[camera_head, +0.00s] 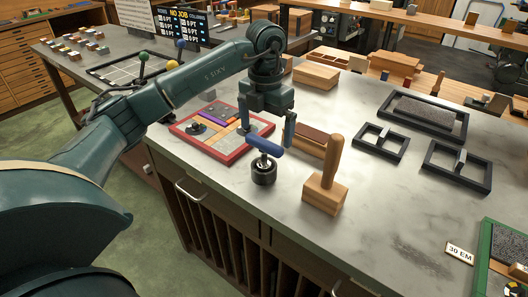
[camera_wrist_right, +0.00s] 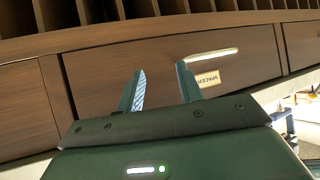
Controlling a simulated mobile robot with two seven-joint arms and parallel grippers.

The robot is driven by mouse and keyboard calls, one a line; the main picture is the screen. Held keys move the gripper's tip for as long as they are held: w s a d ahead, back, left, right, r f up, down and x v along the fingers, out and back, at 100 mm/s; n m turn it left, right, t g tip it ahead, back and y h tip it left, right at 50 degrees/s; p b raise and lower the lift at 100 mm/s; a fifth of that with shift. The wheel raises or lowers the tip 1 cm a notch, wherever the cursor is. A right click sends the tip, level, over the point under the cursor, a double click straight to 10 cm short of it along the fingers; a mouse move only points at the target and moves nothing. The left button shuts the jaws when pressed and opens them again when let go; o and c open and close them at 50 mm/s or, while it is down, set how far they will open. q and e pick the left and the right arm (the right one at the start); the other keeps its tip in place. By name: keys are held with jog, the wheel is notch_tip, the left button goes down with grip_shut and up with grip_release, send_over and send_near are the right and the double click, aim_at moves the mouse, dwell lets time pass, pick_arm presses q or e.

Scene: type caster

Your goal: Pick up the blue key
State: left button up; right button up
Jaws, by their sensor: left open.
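The blue key (camera_head: 265,145) shows as a blue bar-shaped handle above a small black round holder (camera_head: 264,171) on the worktop. My left gripper (camera_head: 266,134) points down over it with its fingers apart, one on either side of the blue handle. I cannot tell whether the fingers touch it. The lower part of the key is hidden. My right gripper (camera_wrist_right: 162,90) shows in the right wrist view, open and empty, in front of a wooden drawer front (camera_wrist_right: 100,70).
A wooden block with an upright handle (camera_head: 325,185) stands right of the holder. A red-framed tray (camera_head: 222,163) lies to the left and behind. Black frames (camera_head: 455,168) sit farther right.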

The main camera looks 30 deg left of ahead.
aim_at(264, 140)
pick_arm(q)
jog(key=f, duration=0.4)
jog(key=shift+s+f+p, duration=0.2)
jog(key=shift+s+p, duration=0.05)
jog(key=shift+p, duration=0.15)
jog(key=shift+c, duration=0.2)
jog(key=c, duration=0.7)
notch_tip(264, 140, up, 10)
jog(key=shift+r+b, duration=0.1)
jog(key=shift+b, duration=0.35)
